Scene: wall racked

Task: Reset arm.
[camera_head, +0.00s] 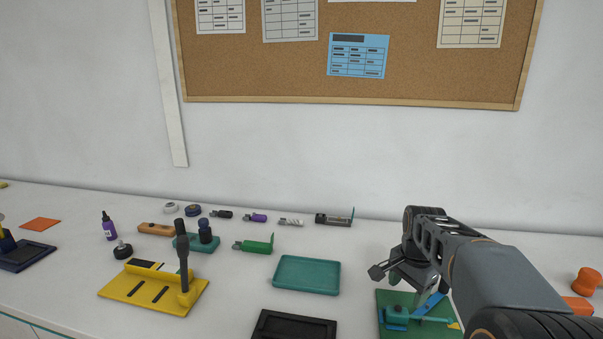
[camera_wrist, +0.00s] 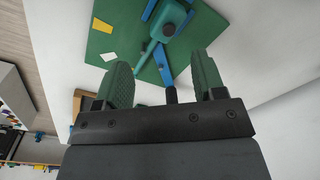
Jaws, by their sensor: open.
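My gripper (camera_wrist: 160,85) is open in the wrist view, with its two green-padded fingers apart and nothing between them that I can see held. It hangs above a green board (camera_head: 388,325) at the right of the bench in the head view. The board also shows in the wrist view (camera_wrist: 112,18), with a teal tool-like part, blue pieces and yellow-white patches on it. In the head view my arm covers part of the board, and my fingertips are hard to make out there.
Left of the board lie a teal tray (camera_head: 307,275) and a black tray (camera_head: 294,326). A yellow fixture (camera_head: 150,287) with an upright black-handled tool stands further left. Small tools line the back. An orange knob (camera_head: 587,281) is at the far right. A corkboard (camera_head: 250,75) hangs on the wall.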

